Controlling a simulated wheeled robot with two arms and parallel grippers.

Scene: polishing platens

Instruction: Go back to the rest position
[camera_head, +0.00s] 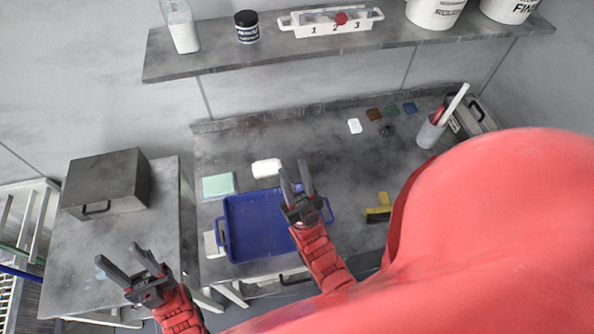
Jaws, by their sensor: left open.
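My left gripper (118,256) is at the lower left, in front of the side table. Its dark fingers are spread, with nothing between them. My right gripper (294,169) is over the right part of the blue tray (233,251) in this view. Its two fingers point up the picture with a gap between them, and it looks empty. I cannot tell its exact height above the tray. A large red part of my own body covers the lower right of the view.
The workbench (330,150) holds a green pad (218,185), a white block (266,168), a yellow and black tool (379,208) and a grey cup (430,133). A dark metal box (108,183) stands on the side table (75,265). A shelf (210,62) runs above.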

